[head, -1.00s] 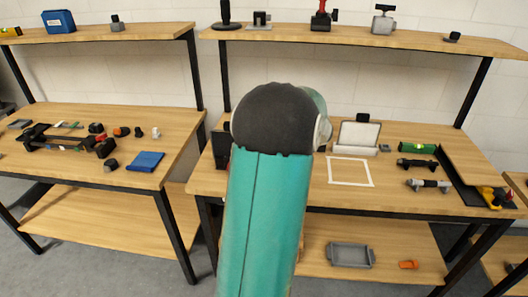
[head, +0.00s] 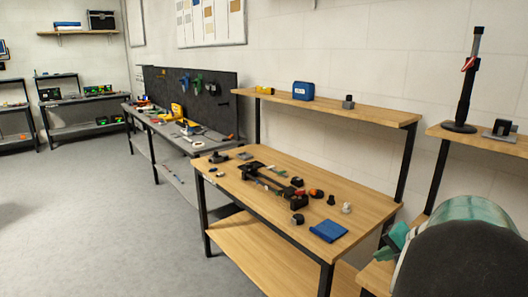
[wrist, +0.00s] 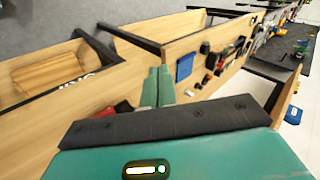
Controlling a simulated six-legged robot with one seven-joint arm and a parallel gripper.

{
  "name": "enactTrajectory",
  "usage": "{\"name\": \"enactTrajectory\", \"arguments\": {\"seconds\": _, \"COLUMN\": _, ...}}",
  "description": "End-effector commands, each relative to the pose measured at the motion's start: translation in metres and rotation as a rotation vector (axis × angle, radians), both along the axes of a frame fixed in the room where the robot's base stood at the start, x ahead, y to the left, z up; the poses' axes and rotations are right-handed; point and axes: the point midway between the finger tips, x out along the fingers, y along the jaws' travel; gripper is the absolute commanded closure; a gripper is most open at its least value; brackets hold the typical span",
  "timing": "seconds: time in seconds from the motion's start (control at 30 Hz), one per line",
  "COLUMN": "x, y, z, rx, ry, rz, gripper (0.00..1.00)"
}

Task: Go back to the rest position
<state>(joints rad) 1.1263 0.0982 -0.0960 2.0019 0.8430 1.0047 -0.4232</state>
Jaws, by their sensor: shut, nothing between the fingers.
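My gripper (wrist: 158,88) shows in the wrist view as two teal fingers pressed together, with nothing between them. The fingers point over the gap between two wooden benches and touch nothing that I can see. In the head view my teal and black arm fills the lower right corner, and I cannot clearly make out the fingertips there. A long black slider-like assembly (head: 262,172) lies on the wooden bench (head: 232,190), well to the left of my arm.
A folded blue cloth (head: 328,231) lies at the bench's near right corner, with several small black and orange parts behind it. A blue case (head: 303,91) stands on the shelf above. A grey bench with a dark pegboard (head: 205,95) stands farther back. Grey floor (head: 90,210) is clear at left.

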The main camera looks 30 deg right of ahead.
Motion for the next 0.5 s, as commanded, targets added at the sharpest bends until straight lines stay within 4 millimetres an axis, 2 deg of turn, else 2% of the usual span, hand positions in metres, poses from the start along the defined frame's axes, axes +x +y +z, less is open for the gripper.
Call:
{"name": "enactTrajectory", "arguments": {"seconds": 0.03, "x": 0.019, "y": 0.034, "z": 0.009, "rx": -0.027, "ry": 0.024, "rz": 0.080, "gripper": 1.00}}
{"name": "enactTrajectory", "arguments": {"seconds": 0.2, "x": 0.050, "y": 0.134, "z": 0.026, "rx": -0.117, "ry": 0.108, "rz": 0.303, "gripper": 1.00}}
{"name": "enactTrajectory", "arguments": {"seconds": 0.37, "x": 0.055, "y": 0.220, "z": 0.036, "rx": -0.231, "ry": 0.166, "rz": 0.500, "gripper": 1.00}}
{"name": "enactTrajectory", "arguments": {"seconds": 0.5, "x": 0.045, "y": 0.286, "z": 0.041, "rx": -0.350, "ry": 0.197, "rz": 0.661, "gripper": 1.00}}
